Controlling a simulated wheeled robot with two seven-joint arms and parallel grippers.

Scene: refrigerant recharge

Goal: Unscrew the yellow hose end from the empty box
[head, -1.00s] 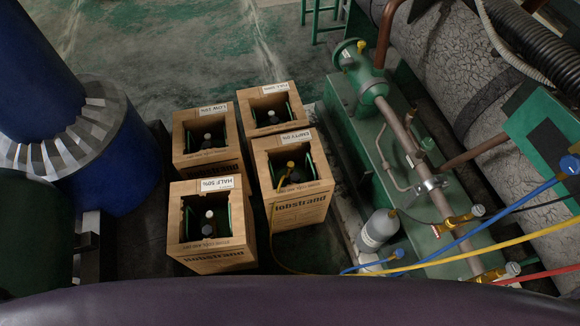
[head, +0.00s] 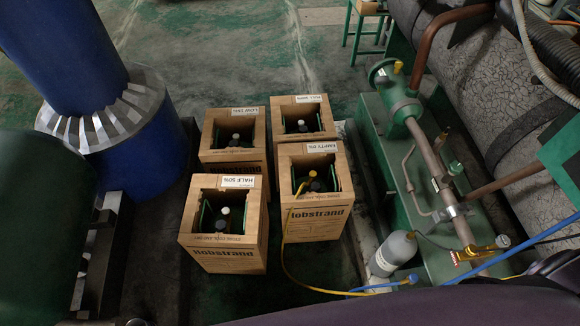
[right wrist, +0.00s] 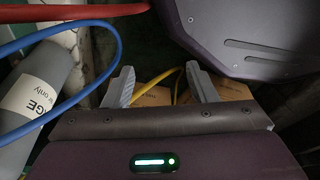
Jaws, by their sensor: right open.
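The empty box (head: 338,150) is the front right one of several cardboard boxes, its label reading EMPTY 0%. The yellow hose end (head: 311,176) sits on top of the cylinder inside it. The yellow hose (head: 284,248) runs from there over the box's left front edge and down to the floor. In the right wrist view, my right gripper (right wrist: 158,85) is open and empty, with the yellow hose (right wrist: 179,84) and cardboard beyond its fingers. My left gripper is not in view.
The LOW box (head: 213,156), FULL box (head: 297,137) and HALF box (head: 190,240) stand close around the empty box. In the wrist view, a blue hose (right wrist: 112,78) loops left of my gripper. Green machinery (head: 375,160) stands right.

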